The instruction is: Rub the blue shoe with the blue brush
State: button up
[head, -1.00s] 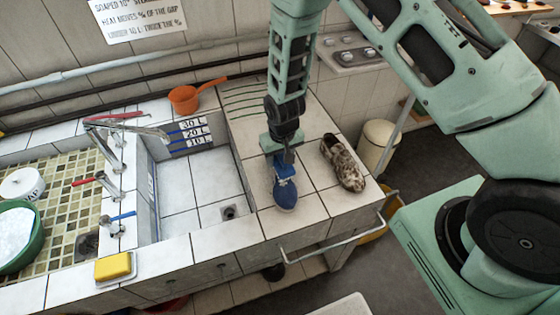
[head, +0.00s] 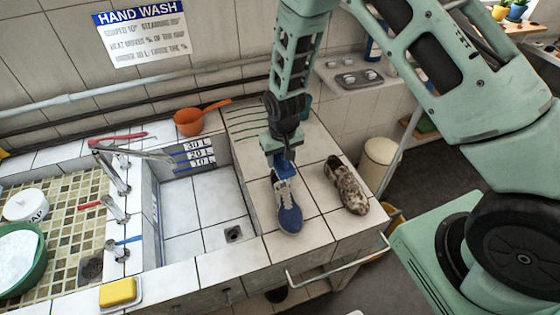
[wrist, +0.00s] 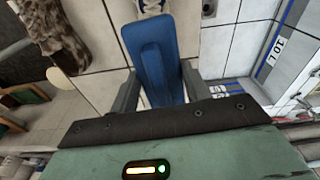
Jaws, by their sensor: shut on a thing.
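The blue shoe (head: 289,215), with white laces and a pale sole, lies on the tiled ledge right of the sink basin, toe toward the front edge. My gripper (head: 280,160) is above the shoe's heel end and shut on the blue brush (wrist: 160,62). In the wrist view the brush sits between the two fingers and points to the top of the picture, where the shoe's pale laces (wrist: 152,7) show. The brush's far end and bristles are hidden, and I cannot tell whether it touches the shoe.
A brown and white mottled shoe (head: 346,184) lies close by on the right. The basin (head: 203,213) is empty on the left. An orange pan (head: 188,122) stands behind it, and a yellow sponge (head: 117,291) in front. A metal rail (head: 340,262) runs along the ledge's front.

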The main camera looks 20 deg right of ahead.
jog(key=shift+r+p, duration=0.7)
jog(key=shift+r, duration=0.75)
jog(key=shift+f, duration=0.1)
